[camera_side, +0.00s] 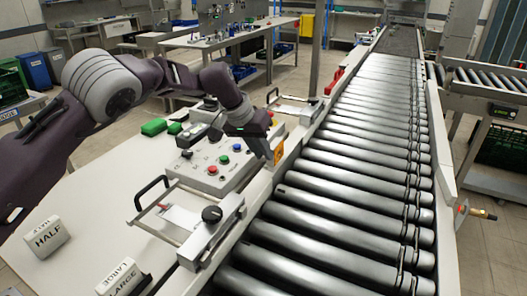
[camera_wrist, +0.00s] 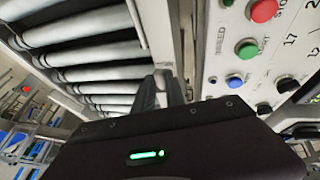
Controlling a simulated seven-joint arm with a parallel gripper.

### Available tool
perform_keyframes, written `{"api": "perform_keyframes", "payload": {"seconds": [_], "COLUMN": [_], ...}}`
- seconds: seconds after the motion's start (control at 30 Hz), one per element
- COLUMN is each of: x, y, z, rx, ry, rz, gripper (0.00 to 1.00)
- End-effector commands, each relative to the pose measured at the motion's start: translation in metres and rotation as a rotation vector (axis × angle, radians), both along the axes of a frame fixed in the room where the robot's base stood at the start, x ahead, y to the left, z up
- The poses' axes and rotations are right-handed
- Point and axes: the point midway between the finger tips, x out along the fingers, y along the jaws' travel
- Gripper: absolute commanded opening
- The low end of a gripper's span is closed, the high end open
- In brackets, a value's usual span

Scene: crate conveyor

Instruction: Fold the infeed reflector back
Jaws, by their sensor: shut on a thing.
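My gripper (camera_side: 264,148) is low at the conveyor's near side rail, beside the control box (camera_side: 222,160). In the wrist view its two dark fingers (camera_wrist: 162,88) point down at the pale rail between the rollers and the control panel. They are shut on a small part that they largely hide. An orange piece (camera_side: 278,152) shows right at the fingertips in the side view, upright on the rail; it looks like the infeed reflector, but I cannot make out its full shape or its hinge.
Conveyor rollers (camera_side: 345,165) run along the right. The control box has red, green and blue buttons close to my gripper. A black-handled frame with a knob (camera_side: 212,214) stands nearer, a similar frame (camera_side: 292,108) farther. White HALF (camera_side: 48,238) and LARGE (camera_side: 122,277) blocks lie front left.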

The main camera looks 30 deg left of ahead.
Motion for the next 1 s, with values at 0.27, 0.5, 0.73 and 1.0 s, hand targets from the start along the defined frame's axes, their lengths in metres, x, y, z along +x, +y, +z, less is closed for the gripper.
{"api": "perform_keyframes", "payload": {"seconds": [0.27,0.5,0.73,1.0], "x": [0.0,0.001,0.001,0.001], "y": [0.019,0.036,0.048,0.057], "z": [0.0,-0.006,-0.014,-0.023], "rx": [-0.219,-0.445,-0.647,-0.826], "ry": [0.0,0.0,-0.001,-0.001], "rz": [0.009,0.009,0.008,0.005], "gripper": [0.0,0.0,0.0,0.0]}}
